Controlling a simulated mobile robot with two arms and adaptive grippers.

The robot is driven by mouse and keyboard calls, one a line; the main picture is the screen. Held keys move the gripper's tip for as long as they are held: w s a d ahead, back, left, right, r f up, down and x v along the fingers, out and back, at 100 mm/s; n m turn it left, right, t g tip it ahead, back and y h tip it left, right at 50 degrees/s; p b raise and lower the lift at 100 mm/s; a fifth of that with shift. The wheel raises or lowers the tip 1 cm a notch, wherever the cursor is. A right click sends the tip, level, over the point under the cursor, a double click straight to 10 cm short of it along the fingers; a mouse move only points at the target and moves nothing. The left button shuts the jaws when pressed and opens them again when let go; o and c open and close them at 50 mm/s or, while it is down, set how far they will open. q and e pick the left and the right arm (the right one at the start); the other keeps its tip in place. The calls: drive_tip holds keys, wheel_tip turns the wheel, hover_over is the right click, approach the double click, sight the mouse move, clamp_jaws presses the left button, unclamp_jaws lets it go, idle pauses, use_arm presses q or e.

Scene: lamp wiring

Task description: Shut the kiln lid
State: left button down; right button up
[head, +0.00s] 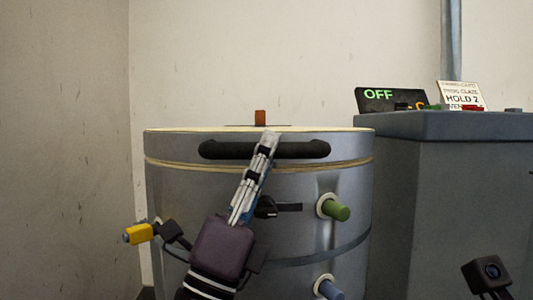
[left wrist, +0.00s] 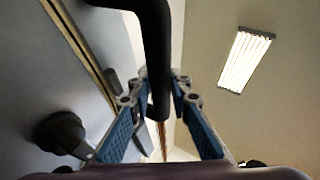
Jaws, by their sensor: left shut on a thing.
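The grey round kiln (head: 185,215) stands in the middle of the head view. Its lid (head: 172,146) lies level on top, with a thin tan seam below it and no clear gap showing. A black bar handle (head: 220,149) runs across the lid's front. My left gripper (head: 267,142) reaches up from below to the handle's middle and is shut on it. In the left wrist view the black handle (left wrist: 155,50) passes between the blue fingers of the gripper (left wrist: 158,88).
Green (head: 337,211) and blue (head: 328,289) plugs stick out of the kiln's front. A black latch (head: 266,207) sits behind my left gripper. A grey cabinet (head: 450,127) at right bears an OFF display (head: 390,99) and a card (head: 461,96). A wall stands close at left.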

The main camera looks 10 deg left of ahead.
use_arm(q)
drive_tip(key=c, duration=2.2)
unclamp_jaws()
drive_tip(key=shift+w+d+f, duration=0.1)
drive_tip(key=shift+w+f, duration=0.2)
drive_tip(key=shift+f, duration=0.2)
drive_tip(key=shift+c, duration=0.2)
drive_tip(key=o, duration=0.5)
drive_tip(key=shift+w, duration=0.1)
